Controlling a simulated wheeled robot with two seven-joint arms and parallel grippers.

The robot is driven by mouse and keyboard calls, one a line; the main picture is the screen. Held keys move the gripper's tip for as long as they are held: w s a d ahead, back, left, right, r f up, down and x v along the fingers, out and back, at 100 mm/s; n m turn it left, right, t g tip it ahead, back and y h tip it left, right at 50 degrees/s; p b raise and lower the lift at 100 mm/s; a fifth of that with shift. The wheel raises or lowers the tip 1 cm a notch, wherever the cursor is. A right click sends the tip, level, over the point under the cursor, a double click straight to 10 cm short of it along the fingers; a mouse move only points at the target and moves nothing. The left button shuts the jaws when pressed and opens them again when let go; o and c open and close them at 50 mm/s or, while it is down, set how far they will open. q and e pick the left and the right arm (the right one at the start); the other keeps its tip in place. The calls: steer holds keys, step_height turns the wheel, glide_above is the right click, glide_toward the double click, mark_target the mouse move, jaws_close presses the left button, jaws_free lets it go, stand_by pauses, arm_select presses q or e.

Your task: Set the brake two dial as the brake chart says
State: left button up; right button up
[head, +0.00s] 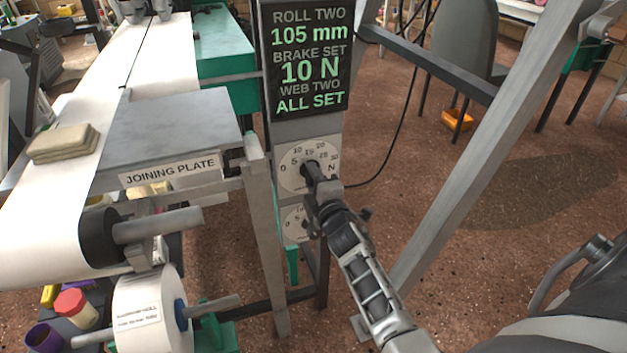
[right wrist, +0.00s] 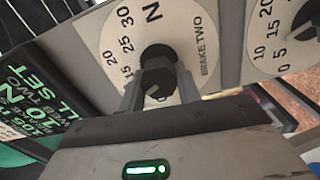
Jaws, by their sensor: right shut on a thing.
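The brake two dial (head: 293,178) is the upper of two round white dials on the post below the screen. Its face is marked from 0 to 30 N, and its "BRAKE TWO" label reads in the right wrist view (right wrist: 205,75). My right gripper (head: 314,176) is shut on its black knob (right wrist: 158,60), one finger on each side. The gripper hides part of the scale, and I cannot tell which number the knob points to. The screen (head: 308,60) reads "ROLL TWO 105 mm, BRAKE SET 10 N, WEB TWO ALL SET". No brake chart is readable here. My left gripper is not in view.
A second dial (head: 293,222) sits just below, partly behind my right arm. The joining plate (head: 165,130), white web (head: 45,220) and paper roll (head: 140,315) are on the left. A slanted grey beam (head: 490,150) stands on the right.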

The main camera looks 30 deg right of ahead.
stand_by(0.4)
steer(key=o, duration=1)
steer(key=shift+r, duration=0.1)
